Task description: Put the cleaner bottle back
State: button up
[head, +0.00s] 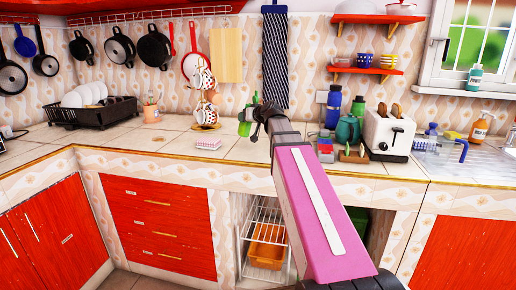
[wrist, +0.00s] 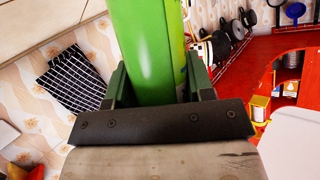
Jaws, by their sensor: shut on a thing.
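The green cleaner bottle (head: 244,127) shows in the head view at the end of my arm, over the counter near the tiled back wall. I cannot tell whether its base touches the counter. My gripper (head: 256,113) is shut on it, and the arm hides part of the area. In the wrist view the green bottle (wrist: 150,45) fills the space between the two dark green jaws of my gripper (wrist: 158,88).
A cup rack (head: 205,113) stands left of the bottle, with a small red-and-white box (head: 208,143) before it. To the right are blue bottles (head: 333,106), a teal kettle (head: 347,130) and a toaster (head: 389,133). A dark towel (head: 275,60) hangs behind. An open compartment with a wire rack (head: 262,225) lies below.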

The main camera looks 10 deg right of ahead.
jog(key=s+a+r+n+g+y, duration=0.55)
jog(key=s+n+g, duration=0.2)
jog(key=n, duration=0.45)
jog(key=shift+g+y, duration=0.35)
jog(key=shift+g, duration=0.2)
jog(key=shift+w+d+f, duration=0.95)
jog(key=shift+d+f, duration=0.7)
jog(key=shift+f, duration=0.05)
jog(key=shift+w+d+f, duration=1)
jog(key=shift+d+f, duration=0.7)
jog(key=shift+f, duration=0.05)
jog(key=shift+w+d+f, duration=0.95)
jog(key=shift+d+f, duration=0.7)
jog(key=shift+f, duration=0.05)
jog(key=o, duration=1.1)
jog(key=shift+f, duration=0.1)
jog(key=shift+o, duration=0.2)
jog(key=v, duration=1.2)
jog(key=shift+d, duration=0.1)
